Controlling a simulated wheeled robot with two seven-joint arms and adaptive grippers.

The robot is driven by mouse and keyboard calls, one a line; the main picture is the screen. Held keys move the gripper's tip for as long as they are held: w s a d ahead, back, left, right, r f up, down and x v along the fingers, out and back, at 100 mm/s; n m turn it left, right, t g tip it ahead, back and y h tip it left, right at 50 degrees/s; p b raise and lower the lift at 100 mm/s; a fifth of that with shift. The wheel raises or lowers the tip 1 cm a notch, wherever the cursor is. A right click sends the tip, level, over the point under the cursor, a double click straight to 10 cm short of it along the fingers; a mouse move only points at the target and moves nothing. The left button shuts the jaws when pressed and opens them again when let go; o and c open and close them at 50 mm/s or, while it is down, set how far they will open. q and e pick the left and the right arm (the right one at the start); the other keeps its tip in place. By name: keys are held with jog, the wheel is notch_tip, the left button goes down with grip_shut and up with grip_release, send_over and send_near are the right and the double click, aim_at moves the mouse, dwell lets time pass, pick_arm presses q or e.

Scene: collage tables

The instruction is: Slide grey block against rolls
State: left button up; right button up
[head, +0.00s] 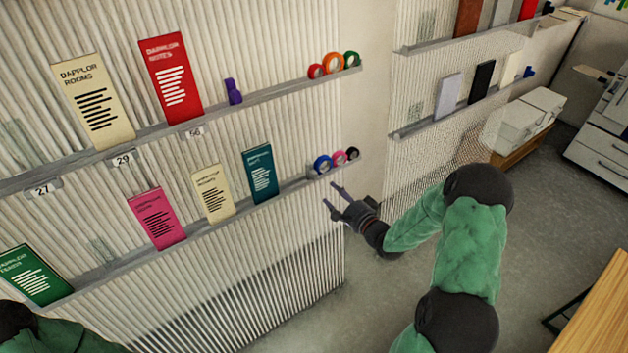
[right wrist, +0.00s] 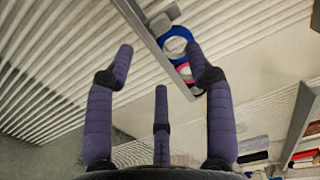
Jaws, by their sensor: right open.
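On the lower left shelf stand a blue roll (head: 322,164), a pink roll (head: 338,157) and a black roll (head: 352,153) in a row near the shelf's right end. A small grey block (head: 311,171) sits just left of the blue roll; I cannot tell whether they touch. My right gripper (head: 332,195) is open and empty, below and in front of the rolls. The right wrist view shows the blue roll (right wrist: 176,42) and pink roll (right wrist: 184,70) beyond the fingers, with a pale grey piece (right wrist: 160,23) beside them. My left gripper is out of view.
The lower shelf also holds a teal booklet (head: 261,174), a cream booklet (head: 213,193) and a pink booklet (head: 157,218). The upper shelf holds red, orange and green rolls (head: 333,63) and a purple object (head: 233,92). A wooden table (head: 597,312) stands at lower right.

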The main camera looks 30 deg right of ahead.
aim_at(316, 178)
jog(key=w, duration=0.3)
jog(key=w+b, duration=0.1)
jog(key=w, duration=0.2)
jog(key=w+f+b, duration=0.1)
jog(key=w, duration=0.2)
jog(key=shift+w+a, duration=0.4)
grip_shut()
